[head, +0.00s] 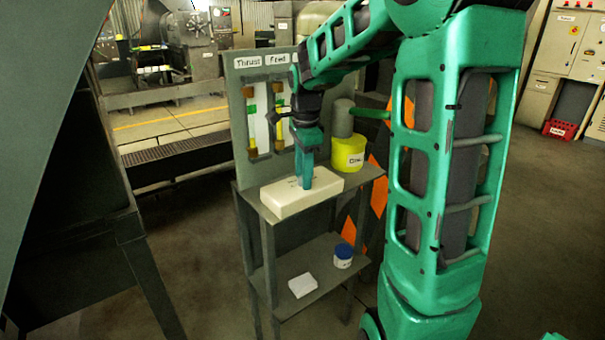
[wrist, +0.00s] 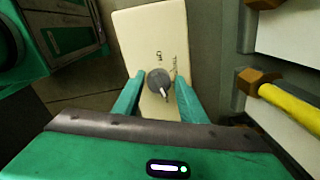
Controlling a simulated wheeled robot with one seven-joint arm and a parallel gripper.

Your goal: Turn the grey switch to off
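The grey switch (wrist: 159,81) is a round knob with a pale pointer, set on a cream box (wrist: 145,28). In the wrist view the pointer points down and slightly right, toward my gripper's body; small dark markings sit above the knob, too small to read surely. The cream box (head: 290,199) lies on the upper shelf of the stand in the head view. My gripper (wrist: 154,88) has its two teal fingers apart, one on each side of the knob; I cannot tell if they touch it. In the head view my gripper (head: 305,184) points down at the box and hides the switch.
A yellow container (head: 347,154) stands right behind the box on the shelf. A grey panel with gauge tubes (head: 250,118) rises behind the box. A blue-lidded jar (head: 343,257) and a white block (head: 302,285) sit on the lower shelf.

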